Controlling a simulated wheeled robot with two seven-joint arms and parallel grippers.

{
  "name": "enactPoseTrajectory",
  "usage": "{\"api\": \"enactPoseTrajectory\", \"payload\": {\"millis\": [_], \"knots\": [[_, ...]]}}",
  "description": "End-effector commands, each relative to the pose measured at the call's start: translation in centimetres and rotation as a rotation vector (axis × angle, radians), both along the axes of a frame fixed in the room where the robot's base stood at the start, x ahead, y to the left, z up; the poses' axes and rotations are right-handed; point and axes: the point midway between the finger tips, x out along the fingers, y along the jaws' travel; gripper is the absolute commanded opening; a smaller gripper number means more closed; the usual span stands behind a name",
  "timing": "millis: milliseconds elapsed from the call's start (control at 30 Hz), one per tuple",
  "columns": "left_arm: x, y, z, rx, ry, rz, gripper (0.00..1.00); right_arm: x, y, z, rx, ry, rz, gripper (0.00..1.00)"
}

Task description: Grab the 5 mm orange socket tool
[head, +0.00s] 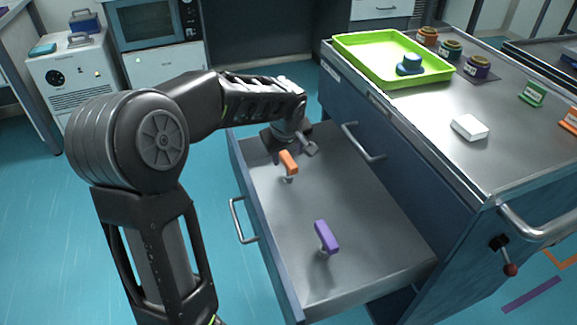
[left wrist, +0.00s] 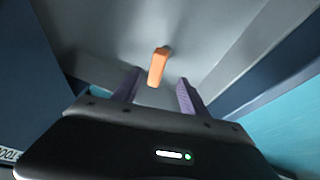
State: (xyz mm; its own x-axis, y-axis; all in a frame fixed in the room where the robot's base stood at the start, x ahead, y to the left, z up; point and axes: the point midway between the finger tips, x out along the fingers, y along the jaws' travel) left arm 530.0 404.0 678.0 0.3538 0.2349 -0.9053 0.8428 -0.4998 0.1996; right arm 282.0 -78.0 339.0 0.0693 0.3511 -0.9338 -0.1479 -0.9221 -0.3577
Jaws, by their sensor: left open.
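The orange socket tool (head: 288,162) is in the open drawer, with its orange handle up and a grey metal end below. It also shows in the left wrist view (left wrist: 157,66), just beyond and between my fingers. My left gripper (head: 291,150) reaches down into the drawer beside the orange tool. In the left wrist view its two purple fingers (left wrist: 158,92) are apart, with nothing held between them. I cannot tell the exact gap to the tool. The size marking is not readable. My right gripper is not in view.
A purple-handled tool (head: 326,237) stands nearer in the drawer (head: 365,225). The drawer walls surround the gripper. Above right, the tabletop holds a green tray (head: 350,55) with a blue item (head: 410,64), and a white box (head: 469,127). The drawer floor between the tools is clear.

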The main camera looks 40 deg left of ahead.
Motion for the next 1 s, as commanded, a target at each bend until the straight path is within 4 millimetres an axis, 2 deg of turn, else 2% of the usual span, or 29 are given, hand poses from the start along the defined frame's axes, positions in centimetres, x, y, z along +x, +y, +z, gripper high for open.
{"api": "enactPoseTrajectory", "payload": {"millis": [267,500,867,1000], "knots": [[0.0,0.0,-0.1,0.001,0.003,0.001,0.51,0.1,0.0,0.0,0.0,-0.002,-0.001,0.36],[0.8,0.5,-2.2,0.003,0.004,-0.001,0.51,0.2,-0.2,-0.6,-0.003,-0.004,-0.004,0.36],[0.9,0.6,-2.5,0.003,0.003,-0.002,0.51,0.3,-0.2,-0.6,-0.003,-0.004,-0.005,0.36],[1.5,0.9,-3.8,0.004,0.004,-0.001,0.51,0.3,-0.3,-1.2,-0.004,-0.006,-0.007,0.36]]}}
